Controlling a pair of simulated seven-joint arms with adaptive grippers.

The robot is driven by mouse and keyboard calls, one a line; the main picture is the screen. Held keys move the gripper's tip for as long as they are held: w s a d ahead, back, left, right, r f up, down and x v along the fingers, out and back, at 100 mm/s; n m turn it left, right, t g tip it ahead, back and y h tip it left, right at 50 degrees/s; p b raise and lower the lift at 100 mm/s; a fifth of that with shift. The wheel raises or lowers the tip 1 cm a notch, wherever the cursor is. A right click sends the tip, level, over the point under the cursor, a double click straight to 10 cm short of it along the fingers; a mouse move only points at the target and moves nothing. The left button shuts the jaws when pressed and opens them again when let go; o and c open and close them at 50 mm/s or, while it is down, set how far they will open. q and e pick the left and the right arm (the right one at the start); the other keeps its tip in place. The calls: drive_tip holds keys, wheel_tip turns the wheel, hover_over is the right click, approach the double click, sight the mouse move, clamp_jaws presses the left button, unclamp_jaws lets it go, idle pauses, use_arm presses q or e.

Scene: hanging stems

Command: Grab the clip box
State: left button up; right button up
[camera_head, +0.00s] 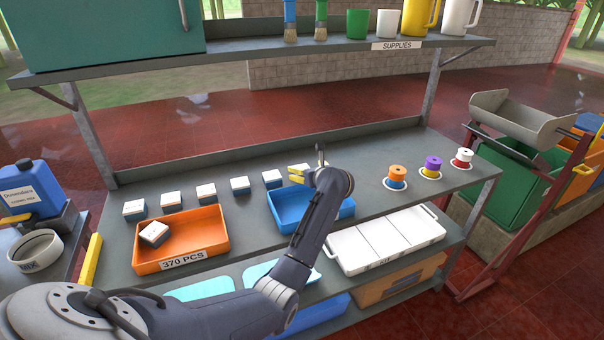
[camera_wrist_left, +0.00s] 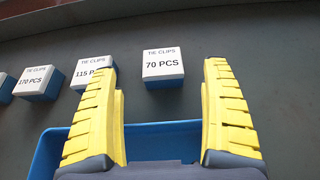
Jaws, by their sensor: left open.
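Several white-topped blue clip boxes stand in a row on the grey bench. In the left wrist view, the one marked 70 PCS (camera_wrist_left: 163,65) lies just ahead of and between my fingertips, with no contact visible. The 115 PCS box (camera_wrist_left: 93,70) is left of it, partly behind a finger, and the 170 PCS box (camera_wrist_left: 37,82) is farther left. My left gripper (camera_head: 300,171) is open and empty, with yellow fingers, at the right end of the row; it also shows in the left wrist view (camera_wrist_left: 161,66). My right gripper is not in view.
A blue tray (camera_head: 345,210) lies below my gripper. An orange tray (camera_head: 215,239) labelled 370 PCS holds one clip box (camera_head: 154,233). Three coloured spools (camera_head: 396,173) stand right, and an upper shelf (camera_head: 300,48) overhangs the back.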

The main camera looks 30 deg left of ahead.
sight(301, 167)
use_arm(q)
drive_tip(key=shift+x, duration=3.55)
drive_tip(key=shift+w+d+f, duration=0.1)
drive_tip(key=shift+d, duration=0.05)
drive_tip(key=c, duration=1.3)
